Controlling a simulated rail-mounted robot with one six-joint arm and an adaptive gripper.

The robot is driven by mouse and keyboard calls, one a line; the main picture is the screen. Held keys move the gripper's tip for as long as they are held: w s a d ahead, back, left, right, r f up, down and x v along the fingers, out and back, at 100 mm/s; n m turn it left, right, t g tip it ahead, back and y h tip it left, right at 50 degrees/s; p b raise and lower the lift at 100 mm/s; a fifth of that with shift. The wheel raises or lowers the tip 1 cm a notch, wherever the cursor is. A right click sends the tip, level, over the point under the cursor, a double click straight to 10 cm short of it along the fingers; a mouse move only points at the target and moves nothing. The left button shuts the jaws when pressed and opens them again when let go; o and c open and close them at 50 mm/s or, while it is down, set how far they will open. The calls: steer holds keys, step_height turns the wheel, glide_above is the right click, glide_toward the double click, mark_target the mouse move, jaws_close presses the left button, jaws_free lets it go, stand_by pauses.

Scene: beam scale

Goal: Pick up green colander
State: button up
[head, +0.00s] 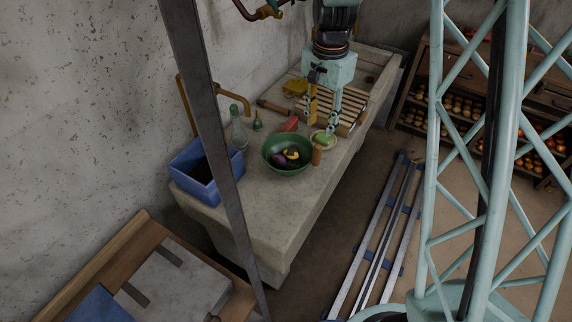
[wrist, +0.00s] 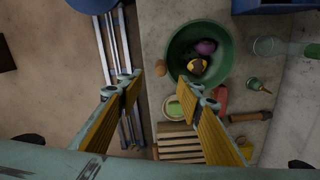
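The green colander (head: 274,142) is a round bowl on the stone counter, near its right edge in the head view. It holds a purple item and a yellow item. In the wrist view the colander (wrist: 224,42) is at the upper right, beyond the fingertips and right of centre. My gripper (head: 321,120) is above the counter, behind and to the right of the colander in the head view. In the wrist view my gripper (wrist: 157,88) has its two yellow-padded fingers wide apart with nothing between them. It is apart from the colander.
A blue bin (head: 190,172) and a clear bottle (head: 239,130) stand left of the colander. A red item (head: 289,124), a small dish with a green item (head: 324,140) and a wooden slatted rack (head: 345,108) are close behind it. The counter's front (head: 255,205) is clear.

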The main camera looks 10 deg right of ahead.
mark_target(317, 152)
steer(key=shift+a+f, duration=0.1)
steer(key=shift+f, duration=0.15)
steer(key=shift+f, duration=0.1)
steer(key=shift+f, duration=4.2)
steer(key=shift+f, duration=0.15)
steer(key=shift+w+f, duration=0.1)
steer(key=shift+f, duration=2.35)
